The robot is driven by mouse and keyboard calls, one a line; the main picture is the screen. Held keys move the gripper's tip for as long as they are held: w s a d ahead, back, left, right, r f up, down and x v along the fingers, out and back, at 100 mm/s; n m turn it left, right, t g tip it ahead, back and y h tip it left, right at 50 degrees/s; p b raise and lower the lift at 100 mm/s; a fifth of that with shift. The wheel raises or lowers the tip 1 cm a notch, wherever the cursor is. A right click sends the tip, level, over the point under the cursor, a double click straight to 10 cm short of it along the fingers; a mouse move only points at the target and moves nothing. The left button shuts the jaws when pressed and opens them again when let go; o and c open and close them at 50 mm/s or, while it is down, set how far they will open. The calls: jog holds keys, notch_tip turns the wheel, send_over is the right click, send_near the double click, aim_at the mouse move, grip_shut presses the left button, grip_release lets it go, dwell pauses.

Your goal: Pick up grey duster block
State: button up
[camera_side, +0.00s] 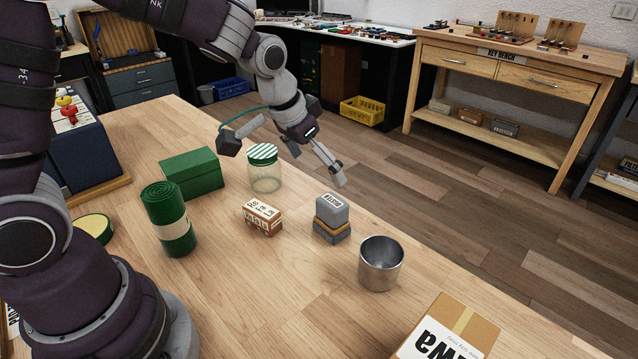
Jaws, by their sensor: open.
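The grey duster block (332,217) stands on the wooden table, right of the picture's middle. It has a grey top with a small label, a tan band and a grey lower part. My gripper (341,182) is open and empty. Its fingers point down toward the block and show just above and behind its top in this view. I cannot tell the exact gap between the fingertips and the block.
A metal cup (381,264) stands close to the block's right front. A labelled brown box (263,216) is to its left, with a striped-lid jar (264,172) behind. A green box (192,173), a green roll (169,220) and a carton (455,325) also stand on the table (270,300).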

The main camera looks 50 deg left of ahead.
aim_at(336, 216)
jog(key=x, duration=1.3)
jog(key=shift+s+f, duration=0.3)
jog(key=shift+f, duration=0.05)
jog(key=shift+c, duration=0.3)
